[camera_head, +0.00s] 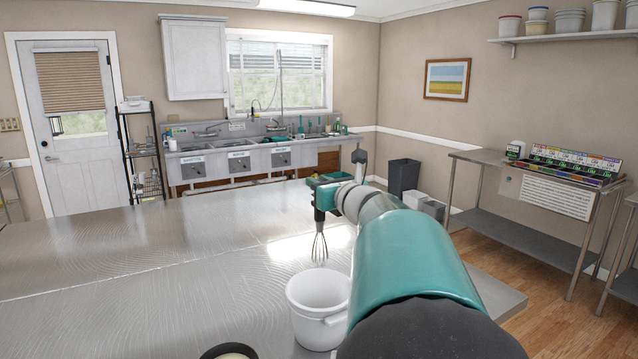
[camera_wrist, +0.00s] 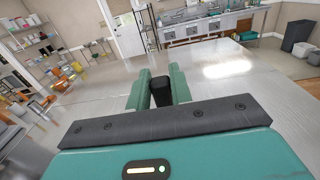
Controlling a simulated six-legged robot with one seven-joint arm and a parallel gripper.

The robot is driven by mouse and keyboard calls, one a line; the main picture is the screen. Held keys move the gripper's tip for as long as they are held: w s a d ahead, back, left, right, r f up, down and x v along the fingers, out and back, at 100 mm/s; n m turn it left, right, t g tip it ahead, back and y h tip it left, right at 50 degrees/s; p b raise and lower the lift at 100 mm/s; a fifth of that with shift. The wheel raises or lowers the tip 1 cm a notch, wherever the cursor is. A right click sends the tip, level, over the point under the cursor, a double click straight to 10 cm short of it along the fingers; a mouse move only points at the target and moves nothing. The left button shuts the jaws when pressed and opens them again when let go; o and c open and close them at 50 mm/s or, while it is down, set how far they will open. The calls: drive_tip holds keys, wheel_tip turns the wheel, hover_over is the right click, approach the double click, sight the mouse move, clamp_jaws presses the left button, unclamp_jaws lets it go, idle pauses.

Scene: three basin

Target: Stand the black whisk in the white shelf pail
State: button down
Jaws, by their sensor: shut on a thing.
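My gripper (camera_head: 322,205) is shut on the handle of the black whisk (camera_head: 319,247) and holds it upright, wires down, above the steel table. In the wrist view the dark handle end of the whisk (camera_wrist: 161,92) shows between the two teal fingers (camera_wrist: 159,100). The white pail (camera_head: 318,310) stands on the table, nearer to the head camera than the whisk. Its mouth is open upward and looks empty. The whisk's wire loops hang beyond the pail's far rim in the picture; their height over the table cannot be told exactly. My arm covers part of the pail's right side.
The steel table (camera_head: 120,265) is bare to the left. A round dark-rimmed container (camera_head: 229,351) stands at the bottom edge, partly cut off. A three-basin sink (camera_head: 240,160) lines the far wall. Several pails sit on a wall shelf (camera_head: 565,37) at upper right.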

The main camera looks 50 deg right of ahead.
drive_tip(key=shift+s+r, duration=0.1)
drive_tip(key=shift+s, duration=0.05)
hover_over(323, 263)
drive_tip(key=w, duration=0.1)
drive_tip(key=shift+w+d+f, duration=0.1)
drive_tip(key=shift+f, duration=1.05)
drive_tip(key=shift+d+f, duration=0.1)
drive_tip(key=shift+f, duration=1.25)
drive_tip(key=shift+f, duration=7.65)
drive_tip(key=c, duration=1.2)
unclamp_jaws()
drive_tip(key=shift+o, duration=0.2)
drive_tip(key=shift+v, duration=1.5)
